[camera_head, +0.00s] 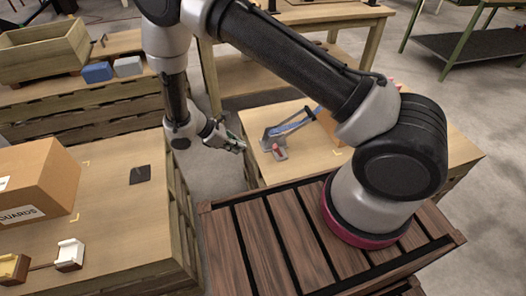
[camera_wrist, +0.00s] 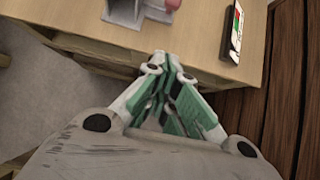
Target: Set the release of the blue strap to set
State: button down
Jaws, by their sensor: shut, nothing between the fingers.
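The blue strap (camera_head: 298,121) runs slanting over a grey fixture (camera_head: 270,137) on the light wooden table, partly behind my arm. A small grey part with a reddish top (camera_head: 280,152) sits at the fixture's near end; I cannot tell its setting. In the wrist view a grey block (camera_wrist: 124,12) with a pink piece (camera_wrist: 172,4) beside it is cut off by the top edge. My gripper (camera_head: 238,147), with green fingers, is left of the fixture, apart from it, near the table's left edge. It is shut and empty in the wrist view (camera_wrist: 178,100).
A black device with a red and green face (camera_wrist: 235,30) lies at the table's right in the wrist view. A cardboard box (camera_head: 35,180) and a black plate (camera_head: 140,174) are on the left table. A floor gap separates the tables.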

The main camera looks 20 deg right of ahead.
aim_at(278, 151)
jog(key=d+f, duration=0.2)
jog(key=d, duration=0.1)
jog(key=d+f, duration=0.2)
jog(key=d, duration=0.1)
jog(key=d+f, duration=0.2)
jog(key=d, duration=0.1)
jog(key=shift+f, duration=0.15)
jog(key=shift+d+r, duration=0.2)
jog(key=shift+d, duration=0.25)
jog(key=shift+r, duration=0.15)
